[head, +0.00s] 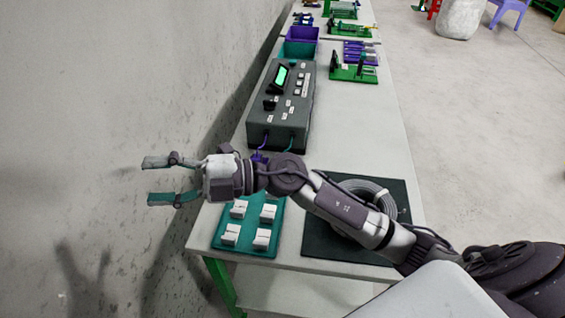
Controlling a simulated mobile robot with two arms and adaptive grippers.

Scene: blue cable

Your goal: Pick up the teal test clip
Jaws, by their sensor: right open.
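My right arm reaches in from the right, and its gripper (152,181) is open and empty. It points left, past the table's left edge, in front of the grey wall. The teal test clip does not show clearly. A teal lead (290,144) comes out of the front of the dark test box (284,118) and runs down behind my right arm, so its end is hidden. A purple clip (260,157) on the other lead shows just above my forearm. My left gripper is not in view.
A teal tray (249,223) with several white blocks lies partly under my arm. A coil of grey cable (382,198) lies on a dark mat (330,246), partly covered by my arm. Purple and teal bins (301,42) stand behind the box. The table's right side is mostly clear.

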